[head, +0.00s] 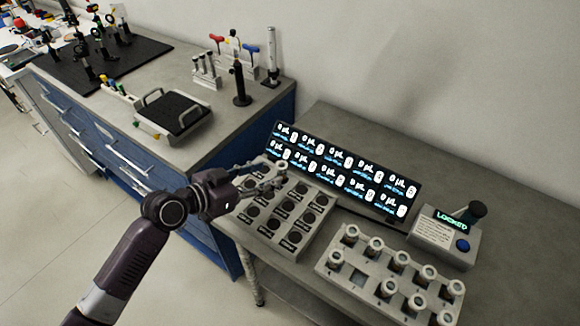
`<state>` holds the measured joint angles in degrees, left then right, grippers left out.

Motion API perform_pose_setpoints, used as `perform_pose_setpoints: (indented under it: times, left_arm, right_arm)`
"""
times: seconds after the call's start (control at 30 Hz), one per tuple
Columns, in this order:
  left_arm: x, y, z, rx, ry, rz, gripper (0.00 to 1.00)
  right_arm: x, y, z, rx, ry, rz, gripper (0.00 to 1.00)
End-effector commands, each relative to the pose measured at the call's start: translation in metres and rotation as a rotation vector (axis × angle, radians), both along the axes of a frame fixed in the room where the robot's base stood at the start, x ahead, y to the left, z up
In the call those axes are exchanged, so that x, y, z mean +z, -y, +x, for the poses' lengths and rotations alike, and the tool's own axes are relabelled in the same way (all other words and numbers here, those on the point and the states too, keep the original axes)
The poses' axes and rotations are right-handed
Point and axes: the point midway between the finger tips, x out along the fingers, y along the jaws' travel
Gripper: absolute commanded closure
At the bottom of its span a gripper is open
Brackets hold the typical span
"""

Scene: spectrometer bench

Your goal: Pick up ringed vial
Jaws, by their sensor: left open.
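My left gripper (277,180) is open and appears empty, above the back left edge of a grey block with several dark round wells (285,222). A pale rack (335,262) at the lower right holds several upright vials with light, round tops, such as the front left vial (336,258) and the back left vial (351,232). I cannot tell which vial is the ringed one; they look alike at this size. The left gripper is well to the left of the rack and apart from the vials. My right gripper is not in view.
A dark display (345,172) with several glowing readouts stands behind the block. A grey box (445,238) reading "LOCKED", with a blue button, stands right of it. A tray with handles (173,112) sits on the blue-fronted left bench. Bare bench lies between block and rack.

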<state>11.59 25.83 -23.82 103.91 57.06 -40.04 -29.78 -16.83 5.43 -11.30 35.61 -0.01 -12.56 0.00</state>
Motion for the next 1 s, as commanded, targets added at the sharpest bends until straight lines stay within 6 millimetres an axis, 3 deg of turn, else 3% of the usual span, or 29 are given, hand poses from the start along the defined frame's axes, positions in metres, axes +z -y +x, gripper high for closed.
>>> perform_pose_setpoints:
  times: [0.33,0.53,0.83,1.0]
  left_arm:
    - [-0.006,0.035,0.021,0.0,-0.003,-0.003,0.57]
    - [-0.017,0.051,0.034,-0.001,0.0,0.0,0.57]
    - [-0.021,0.053,0.037,-0.001,0.001,0.002,0.57]
    - [-0.021,0.053,0.037,0.0,0.0,0.001,0.73]
  right_arm:
    - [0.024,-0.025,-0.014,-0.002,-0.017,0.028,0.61]
    - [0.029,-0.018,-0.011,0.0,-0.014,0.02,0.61]
    - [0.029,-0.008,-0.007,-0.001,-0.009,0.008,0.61]
    - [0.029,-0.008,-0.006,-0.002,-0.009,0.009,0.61]
